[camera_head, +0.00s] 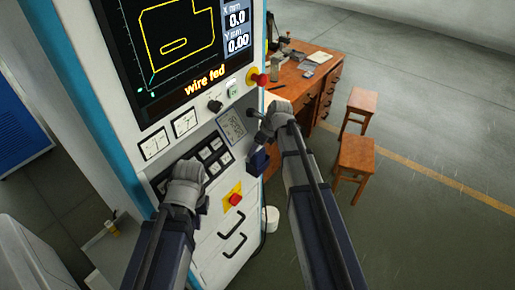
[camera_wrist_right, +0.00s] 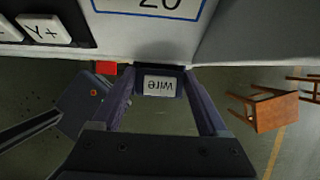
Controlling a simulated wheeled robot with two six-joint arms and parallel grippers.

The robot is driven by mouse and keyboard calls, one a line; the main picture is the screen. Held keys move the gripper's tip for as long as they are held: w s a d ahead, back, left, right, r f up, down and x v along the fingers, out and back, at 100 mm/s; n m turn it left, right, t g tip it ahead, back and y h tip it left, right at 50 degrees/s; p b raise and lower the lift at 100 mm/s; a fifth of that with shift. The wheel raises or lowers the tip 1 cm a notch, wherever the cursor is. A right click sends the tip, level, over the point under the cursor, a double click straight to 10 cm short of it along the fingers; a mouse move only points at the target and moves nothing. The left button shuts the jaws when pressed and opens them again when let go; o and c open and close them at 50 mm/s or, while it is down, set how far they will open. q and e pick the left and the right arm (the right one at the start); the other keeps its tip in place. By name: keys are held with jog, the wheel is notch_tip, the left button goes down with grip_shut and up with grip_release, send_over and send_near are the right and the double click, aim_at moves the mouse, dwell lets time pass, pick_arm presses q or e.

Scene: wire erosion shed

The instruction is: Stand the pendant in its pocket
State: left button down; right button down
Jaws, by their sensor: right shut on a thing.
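My right gripper (camera_head: 268,118) is beside the right edge of the machine's front. The right wrist view shows its fingers (camera_wrist_right: 163,84) shut on a dark pendant with a pale label (camera_wrist_right: 163,86) reading "wire", upside down in that picture. The pendant's far part is hidden in both views. A small dark blue box (camera_head: 258,161) is below my right gripper at the cabinet's edge; it may be the pocket, but its opening is not clear. My left gripper (camera_head: 187,176) is in front of the key panel; its fingertips are hard to make out.
The machine front has a screen (camera_head: 180,45), a red stop knob (camera_head: 258,80), a lower red button (camera_head: 235,199) and drawer handles. A wooden desk (camera_head: 300,78) and two stools (camera_head: 356,153) stand to the right. Open floor lies beyond them.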

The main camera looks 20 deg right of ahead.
jog(key=shift+f, duration=0.2)
grip_release()
jog(key=shift+r, duration=0.1)
jog(key=shift+p+v, duration=0.65)
jog(key=shift+v, duration=0.1)
jog(key=p+v, duration=0.5)
jog(key=v, duration=0.1)
jog(key=shift+p, duration=0.35)
